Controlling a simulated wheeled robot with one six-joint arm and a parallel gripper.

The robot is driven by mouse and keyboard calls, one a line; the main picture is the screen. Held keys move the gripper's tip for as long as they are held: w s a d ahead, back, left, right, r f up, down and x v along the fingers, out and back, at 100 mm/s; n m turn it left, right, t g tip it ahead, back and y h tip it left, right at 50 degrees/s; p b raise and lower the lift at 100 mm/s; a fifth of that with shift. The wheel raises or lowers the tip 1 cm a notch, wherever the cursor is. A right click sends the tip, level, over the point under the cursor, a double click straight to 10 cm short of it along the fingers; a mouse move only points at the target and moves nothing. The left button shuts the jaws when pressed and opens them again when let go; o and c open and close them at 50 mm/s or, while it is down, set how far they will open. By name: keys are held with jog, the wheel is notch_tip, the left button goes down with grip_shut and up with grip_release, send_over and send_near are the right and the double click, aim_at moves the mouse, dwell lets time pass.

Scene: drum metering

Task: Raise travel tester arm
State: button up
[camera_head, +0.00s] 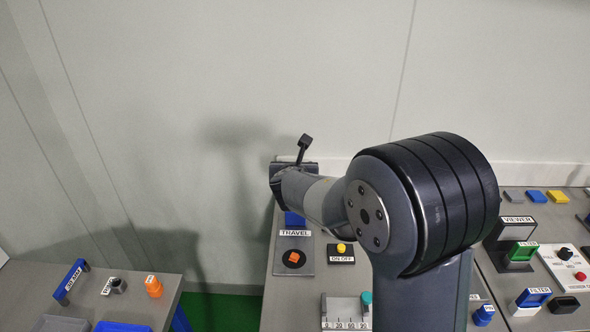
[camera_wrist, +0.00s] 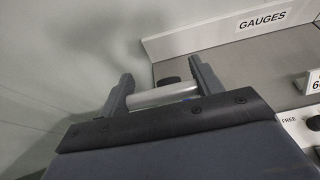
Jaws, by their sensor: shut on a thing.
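The travel tester stands on the grey bench, with a TRAVEL label (camera_head: 294,233), a dark plate with an orange knob (camera_head: 293,258), and a blue part (camera_head: 294,217) behind the label. My arm hides much of it in the head view. In the wrist view, my gripper (camera_wrist: 164,82) has its fingers at the two ends of a silvery round bar (camera_wrist: 155,97), which seems to be the tester arm. The gripper is shut on this bar. A little blue shows just under the bar. The fingertips are mostly hidden in the head view, and the bar's height is unclear.
A yellow button (camera_head: 341,248) by an ON/OFF label sits right of the tester. A scale box with a teal knob (camera_head: 366,298) is in front. More panels, including VIEWER (camera_head: 517,219), fill the right. The wall is close behind. A separate table (camera_head: 190,285) stands left across a gap.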

jog(key=shift+d+f, duration=0.1)
jog(key=shift+f, duration=0.4)
jog(key=o, duration=1)
jog(key=shift+o, duration=0.6)
jog(key=shift+w+f, duration=0.15)
jog(key=shift+w, duration=0.2)
jog(key=shift+o, duration=1.3)
jog(key=shift+r, duration=0.25)
jog(key=shift+s+r, duration=0.1)
jog(key=v, duration=1)
jog(key=shift+s, duration=0.3)
jog(key=shift+r, duration=0.15)
jog(key=x, duration=1)
jog(key=shift+w, duration=0.35)
